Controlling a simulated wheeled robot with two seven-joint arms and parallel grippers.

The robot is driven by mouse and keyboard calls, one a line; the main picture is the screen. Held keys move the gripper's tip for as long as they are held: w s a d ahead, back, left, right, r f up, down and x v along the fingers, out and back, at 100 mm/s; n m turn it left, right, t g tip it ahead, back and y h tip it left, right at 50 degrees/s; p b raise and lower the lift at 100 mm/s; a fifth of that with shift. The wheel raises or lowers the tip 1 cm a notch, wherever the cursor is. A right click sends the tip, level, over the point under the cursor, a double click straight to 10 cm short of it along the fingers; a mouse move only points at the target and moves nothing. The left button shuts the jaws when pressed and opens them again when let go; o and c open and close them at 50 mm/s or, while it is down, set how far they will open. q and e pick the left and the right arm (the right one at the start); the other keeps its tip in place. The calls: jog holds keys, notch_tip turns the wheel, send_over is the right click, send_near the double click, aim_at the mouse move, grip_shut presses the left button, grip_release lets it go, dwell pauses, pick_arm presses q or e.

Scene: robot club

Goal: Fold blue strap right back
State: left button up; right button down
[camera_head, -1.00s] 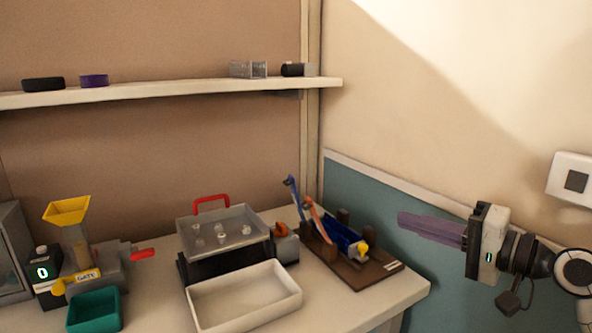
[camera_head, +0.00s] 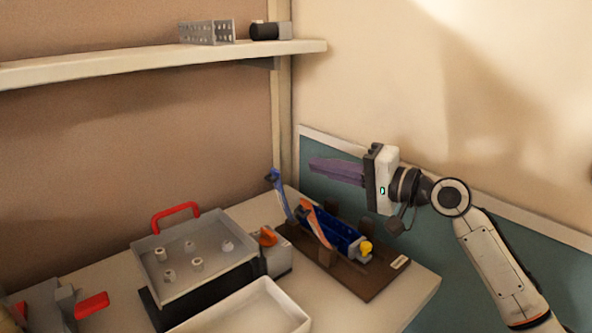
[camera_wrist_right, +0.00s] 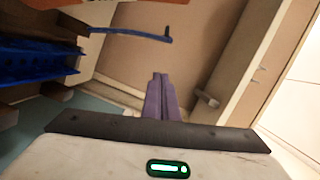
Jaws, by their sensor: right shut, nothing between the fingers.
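The blue strap (camera_head: 279,194) stands up from the left end of a blue holder (camera_head: 341,238) on a dark brown board (camera_head: 375,284). Its upper end is bent over. An orange strap (camera_head: 319,224) leans beside it, to its right. In the right wrist view the blue strap (camera_wrist_right: 130,34) runs across the upper middle, beyond my fingertips and apart from them. My right gripper (camera_head: 312,164) is shut and empty, its purple fingers pointing left above and behind the blue holder. The fingers also show in the right wrist view (camera_wrist_right: 160,76). My left gripper is out of view.
A grey tray with several small pegs (camera_head: 215,272) and a red handle (camera_head: 175,213) stands left of the board. A white bin (camera_head: 262,305) is in front. A shelf (camera_head: 150,62) hangs above. The wall is close behind the gripper.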

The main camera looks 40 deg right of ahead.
aim_at(278, 179)
jog(key=shift+w+a+f+p, duration=0.2)
jog(key=shift+w+a, duration=0.25)
jog(key=shift+a, duration=0.35)
jog(key=shift+w+a+f+p, duration=0.25)
jog(key=shift+w+a, duration=0.25)
jog(key=shift+a, duration=0.3)
jog(key=shift+w+a+f+p, duration=0.2)
jog(key=shift+w+a, duration=0.25)
jog(key=shift+a, duration=0.35)
jog(key=a+p, duration=0.2)
jog(key=p, duration=0.1)
jog(key=shift+s+a+n+p, duration=0.2)
jog(key=shift+n+p, duration=0.1)
jog(key=shift+n, duration=0.1)
jog(key=shift+a+f, duration=0.1)
jog(key=shift+f, duration=0.2)
